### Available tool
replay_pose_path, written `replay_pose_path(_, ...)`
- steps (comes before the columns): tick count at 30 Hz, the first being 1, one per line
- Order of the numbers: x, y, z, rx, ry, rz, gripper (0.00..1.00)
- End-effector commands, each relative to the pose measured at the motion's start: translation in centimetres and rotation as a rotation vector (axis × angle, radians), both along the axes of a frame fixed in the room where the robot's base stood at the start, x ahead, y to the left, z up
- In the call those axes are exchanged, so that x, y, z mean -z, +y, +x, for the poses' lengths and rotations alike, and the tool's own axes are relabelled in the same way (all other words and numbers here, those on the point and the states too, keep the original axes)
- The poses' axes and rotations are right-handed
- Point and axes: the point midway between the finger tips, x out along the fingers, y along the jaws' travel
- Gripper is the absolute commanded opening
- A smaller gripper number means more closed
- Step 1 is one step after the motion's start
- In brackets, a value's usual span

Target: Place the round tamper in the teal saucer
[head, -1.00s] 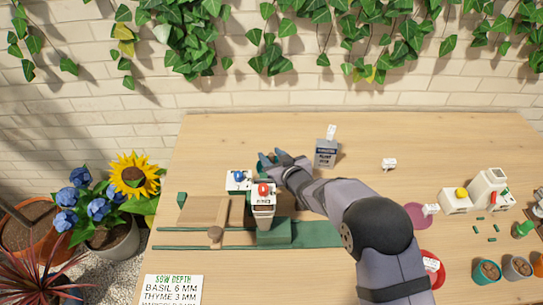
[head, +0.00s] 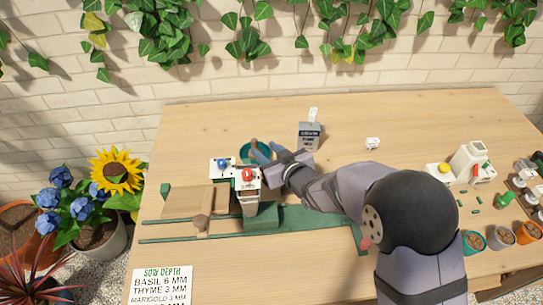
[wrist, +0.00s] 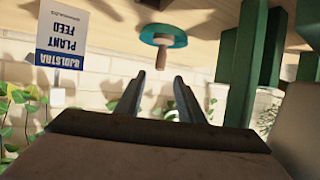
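The round tamper (head: 254,143), brown with a short handle, stands at the teal saucer (head: 243,155) behind the white machine with the red button. In the wrist view, which is upside down, the tamper (wrist: 162,55) appears upright inside the teal saucer (wrist: 178,40); its base contact is not clear. My gripper (head: 266,151) is beside the saucer at its right in the head view and hides part of it. In the wrist view my gripper (wrist: 160,82) has its fingers apart with nothing between them, and the tamper lies beyond the tips.
A grey plant feed box (head: 309,135) stands behind my gripper. The white machine with a red button (head: 247,178) and green stand (head: 262,217) are close in front. A white machine (head: 470,162) and several pots (head: 502,238) stand at right. The table's back middle is clear.

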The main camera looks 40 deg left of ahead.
Motion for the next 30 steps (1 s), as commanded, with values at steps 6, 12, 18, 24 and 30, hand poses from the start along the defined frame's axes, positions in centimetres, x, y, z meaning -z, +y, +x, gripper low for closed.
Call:
replay_pose_path(6, -0.8, -1.9, -0.7, 0.001, 0.0, 0.0, 0.35)
replay_pose_path(12, -1.1, -2.5, -1.0, 0.0, 0.0, 0.0, 0.35)
replay_pose_path(18, -1.1, -2.5, -1.0, 0.0, 0.0, 0.0, 0.35)
replay_pose_path(24, -1.1, -2.5, -1.0, 0.0, 0.0, 0.0, 0.35)
replay_pose_path(30, -1.3, -3.7, 0.1, 0.032, 0.004, -0.022, 0.35)
